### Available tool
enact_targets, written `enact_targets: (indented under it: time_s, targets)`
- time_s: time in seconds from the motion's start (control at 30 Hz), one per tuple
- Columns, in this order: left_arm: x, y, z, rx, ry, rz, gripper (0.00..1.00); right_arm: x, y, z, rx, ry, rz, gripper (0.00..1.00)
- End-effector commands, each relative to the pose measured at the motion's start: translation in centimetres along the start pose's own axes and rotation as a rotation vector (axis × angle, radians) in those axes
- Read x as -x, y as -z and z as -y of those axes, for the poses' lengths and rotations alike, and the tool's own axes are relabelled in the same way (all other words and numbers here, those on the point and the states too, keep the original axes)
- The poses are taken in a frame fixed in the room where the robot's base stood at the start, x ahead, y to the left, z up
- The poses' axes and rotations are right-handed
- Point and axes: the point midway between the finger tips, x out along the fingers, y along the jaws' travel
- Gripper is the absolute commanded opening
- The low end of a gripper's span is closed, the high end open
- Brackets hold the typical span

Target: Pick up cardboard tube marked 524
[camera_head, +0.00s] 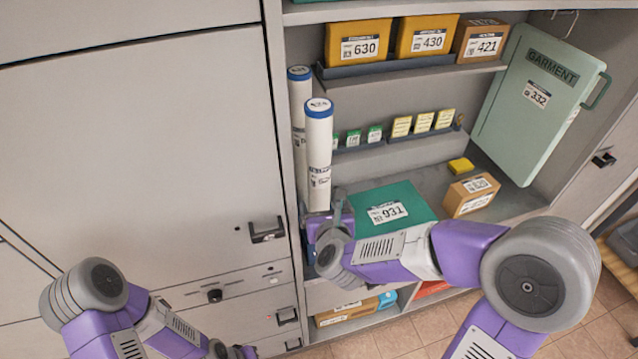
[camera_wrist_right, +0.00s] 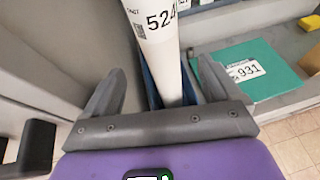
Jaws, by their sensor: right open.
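The cardboard tube marked 524 is white; its label shows in the right wrist view (camera_wrist_right: 158,40). In the head view two white tubes with blue caps stand upright in the left of the open cabinet: a front tube (camera_head: 319,145) and one behind it (camera_head: 299,120). Their numbers are too small to read there. My right gripper (camera_wrist_right: 158,85) is open, with its fingers on either side of the 524 tube's lower part. In the head view the right gripper (camera_head: 325,208) is at the base of the front tube. My left arm is low at the left; its jaws cannot be made out.
A green box marked 931 (camera_head: 392,208) lies right of the tubes, near my right arm. A box marked 421 stack shelf (camera_head: 482,42) is above. A green garment case (camera_head: 535,105) hangs at right. A closed grey locker door (camera_head: 140,150) borders the left.

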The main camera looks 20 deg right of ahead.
Motion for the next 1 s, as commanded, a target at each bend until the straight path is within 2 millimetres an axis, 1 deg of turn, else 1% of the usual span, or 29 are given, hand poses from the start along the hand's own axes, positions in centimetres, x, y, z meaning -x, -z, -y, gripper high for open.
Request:
enact_targets:
  time_s: [0.03, 0.1, 0.37, 0.6, 0.7, 0.8, 1.0]
  targets:
    - [0.0, 0.0, 0.0, 0.001, 0.000, 0.001, 0.00, -1.0, -0.1, 0.1, -0.001, 0.002, -0.003, 0.91]
    - [0.1, -0.1, 0.0, 0.001, 0.000, 0.001, 0.00, -1.9, -0.5, 0.1, -0.001, 0.003, -0.003, 0.91]
    - [0.3, -0.1, -0.1, 0.001, 0.000, 0.001, 0.00, -3.7, -1.2, 0.1, 0.002, 0.001, -0.003, 0.91]
    - [0.5, -0.1, -0.2, 0.001, 0.000, 0.001, 0.00, -7.5, -1.3, 0.1, 0.001, 0.002, -0.004, 0.91]
    - [0.5, -0.1, -0.2, 0.001, 0.000, 0.001, 0.00, -8.5, -1.3, 0.1, 0.001, 0.001, -0.004, 0.91]
    - [0.6, -0.1, -0.2, 0.001, 0.000, 0.001, 0.00, -9.0, -1.3, 0.1, 0.002, 0.000, -0.003, 0.91]
    - [0.5, -0.1, -0.2, 0.001, 0.000, 0.001, 0.00, -9.0, -1.3, 0.1, 0.002, 0.000, -0.002, 0.91]
